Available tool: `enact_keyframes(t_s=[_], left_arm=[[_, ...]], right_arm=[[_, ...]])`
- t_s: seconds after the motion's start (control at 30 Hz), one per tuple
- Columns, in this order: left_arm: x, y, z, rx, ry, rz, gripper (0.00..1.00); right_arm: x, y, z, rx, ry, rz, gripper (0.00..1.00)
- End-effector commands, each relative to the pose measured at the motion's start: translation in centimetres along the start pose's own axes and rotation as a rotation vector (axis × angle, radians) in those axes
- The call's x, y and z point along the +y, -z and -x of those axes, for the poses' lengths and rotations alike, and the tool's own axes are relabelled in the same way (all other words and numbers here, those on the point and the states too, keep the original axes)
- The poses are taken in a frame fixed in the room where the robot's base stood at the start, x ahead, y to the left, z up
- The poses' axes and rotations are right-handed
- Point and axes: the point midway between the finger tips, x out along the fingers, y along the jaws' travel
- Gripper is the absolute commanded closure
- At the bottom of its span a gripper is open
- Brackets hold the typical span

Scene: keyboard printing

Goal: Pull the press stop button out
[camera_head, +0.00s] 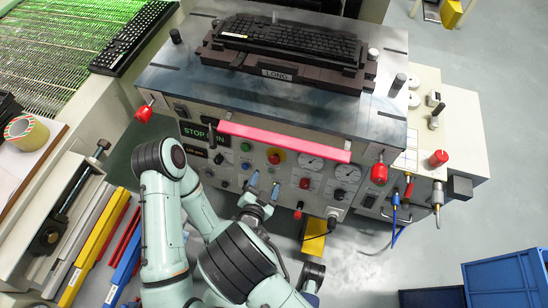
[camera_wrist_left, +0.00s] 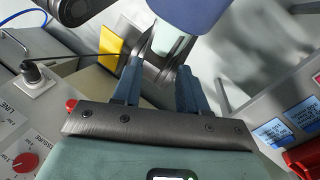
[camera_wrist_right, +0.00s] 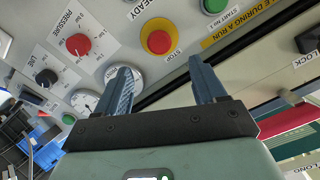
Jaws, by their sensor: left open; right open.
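The press stop button is a red mushroom knob in a yellow ring, labelled STOP, on the machine's front panel. It shows in the head view (camera_head: 276,157) and the right wrist view (camera_wrist_right: 158,42). My right gripper (camera_head: 264,185) is open and empty in front of the panel, below the button in the head view. In the right wrist view the button appears beyond the gap between its blue fingers (camera_wrist_right: 160,66), apart from them. My left gripper (camera_wrist_left: 160,66) is open and empty; its fingers cannot be made out in the head view.
A pink-red bar (camera_head: 284,140) runs across the panel just above the button. Gauges (camera_head: 312,163), a green button (camera_wrist_right: 214,5) and a red pressure knob (camera_wrist_right: 78,44) sit nearby. A yellow block (camera_head: 314,237) is below the panel. Blue crates (camera_head: 505,279) stand at lower right.

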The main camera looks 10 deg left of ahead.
Motion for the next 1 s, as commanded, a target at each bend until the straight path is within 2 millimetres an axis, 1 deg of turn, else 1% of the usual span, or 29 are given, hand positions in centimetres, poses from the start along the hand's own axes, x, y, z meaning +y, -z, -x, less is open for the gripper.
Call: enact_keyframes(t_s=[0.03,0.17,0.3,0.4,0.5,0.7,0.97,1.0], left_arm=[[-0.2,0.4,-0.7,0.010,0.000,0.000,0.57],[-0.7,2.4,-1.9,0.062,0.001,0.004,0.57],[-1.2,4.9,-3.1,0.128,0.004,0.010,0.57],[-1.6,6.5,-3.8,0.169,0.006,0.013,0.57],[-1.8,7.6,-4.2,0.201,0.008,0.016,0.57],[-2.0,8.7,-4.4,0.228,0.009,0.017,0.57],[-2.0,8.7,-4.4,0.230,0.009,0.017,0.57],[-2.0,8.7,-4.4,0.230,0.009,0.017,0.57]], right_arm=[[0.3,-0.3,-1.3,0.002,-0.003,-0.003,0.30],[0.4,-0.3,-4.2,0.002,-0.004,-0.002,0.30],[0.3,-0.4,-7.1,0.000,-0.003,-0.002,0.30],[0.3,-0.3,-8.8,0.000,-0.002,-0.001,0.30],[0.2,-0.3,-9.9,-0.001,-0.001,0.000,0.30],[0.1,-0.1,-10.9,-0.002,-0.002,0.001,0.30],[0.1,0.0,-10.9,-0.001,-0.001,0.001,0.30],[0.1,0.0,-10.9,-0.001,-0.002,0.001,0.43]])
